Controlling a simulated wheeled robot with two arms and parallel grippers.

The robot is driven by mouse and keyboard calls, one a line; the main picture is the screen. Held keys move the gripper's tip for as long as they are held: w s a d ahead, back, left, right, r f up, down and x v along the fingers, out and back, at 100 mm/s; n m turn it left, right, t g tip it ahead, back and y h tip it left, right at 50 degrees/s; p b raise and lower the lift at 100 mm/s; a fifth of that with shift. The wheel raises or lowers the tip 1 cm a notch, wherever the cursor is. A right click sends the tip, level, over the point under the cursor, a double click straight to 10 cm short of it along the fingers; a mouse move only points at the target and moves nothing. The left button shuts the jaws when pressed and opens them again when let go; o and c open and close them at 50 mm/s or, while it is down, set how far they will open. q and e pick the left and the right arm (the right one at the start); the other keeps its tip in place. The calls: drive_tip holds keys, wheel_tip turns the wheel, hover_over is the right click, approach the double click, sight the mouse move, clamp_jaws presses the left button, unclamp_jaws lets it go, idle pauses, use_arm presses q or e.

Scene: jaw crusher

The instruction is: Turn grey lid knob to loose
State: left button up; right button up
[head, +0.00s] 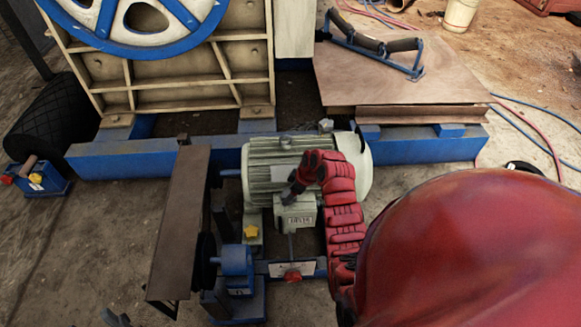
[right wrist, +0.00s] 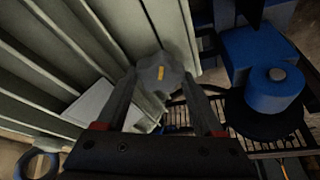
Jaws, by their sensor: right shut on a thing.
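The grey lid knob (right wrist: 160,75) is a lobed knob with a yellow mark on top, in the right wrist view. It sits by the ribbed, pale green motor (head: 290,160). My right gripper (right wrist: 165,101) has one finger on each side of the knob and is shut on it. In the head view my right gripper (head: 291,192) reaches down to the pale terminal box (head: 298,218) on the motor's near side, and it hides the knob there. A dark shape at the lower left edge of the head view looks like the tip of my left gripper (head: 117,319); its jaws cannot be made out.
A yellow knob (head: 251,231) and a red knob (head: 292,275) are near the motor. An upright brown guard plate (head: 181,225) stands left of it. The blue-rimmed flywheel (head: 145,18) and blue frame (head: 120,157) lie behind. A brown plate (head: 400,75) is at the back right.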

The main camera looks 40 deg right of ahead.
drive_tip(key=o, duration=1.4)
